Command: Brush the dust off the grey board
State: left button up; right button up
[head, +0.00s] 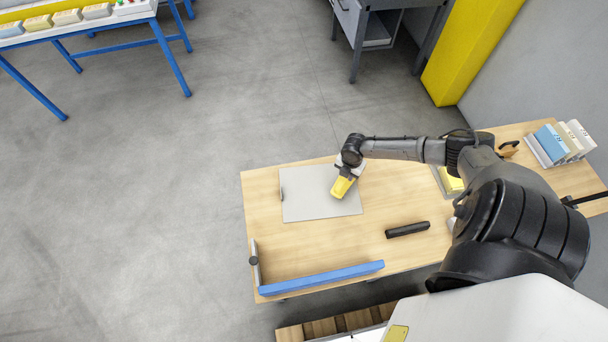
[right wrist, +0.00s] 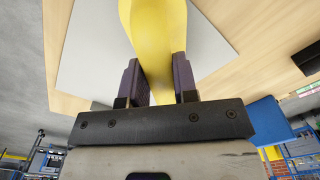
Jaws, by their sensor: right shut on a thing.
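The grey board (head: 305,205) lies flat on the wooden table, near its far left part. It also shows in the right wrist view (right wrist: 88,50). My right gripper (head: 347,172) is over the board's right part. It is shut on a yellow brush (head: 341,188), which fills the space between the two dark fingers in the right wrist view (right wrist: 158,45). The bristles are hidden, so I cannot tell whether they touch the board. I cannot make out dust on the board. My left gripper is out of view.
The wooden table (head: 395,262) has a black bar (head: 407,229) right of the board and a blue rail (head: 322,278) along its near edge. Several books (head: 558,143) stand at the far right. A small yellow item (head: 453,184) lies partly behind my arm. Table around the board is mostly clear.

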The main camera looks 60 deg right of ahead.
notch_tip(320, 180, up, 2)
jog(key=shift+r+p, duration=0.1)
jog(key=shift+p, duration=0.2)
jog(key=shift+w+r+p, duration=0.2)
jog(key=shift+r+p, duration=0.6)
notch_tip(320, 180, up, 3)
jog(key=p, duration=0.2)
jog(key=shift+f+p, duration=0.15)
jog(key=shift+p, duration=0.2)
pick_arm(q)
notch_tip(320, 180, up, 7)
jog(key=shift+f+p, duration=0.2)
jog(key=shift+p, duration=0.15)
pick_arm(e)
jog(key=shift+r, duration=0.35)
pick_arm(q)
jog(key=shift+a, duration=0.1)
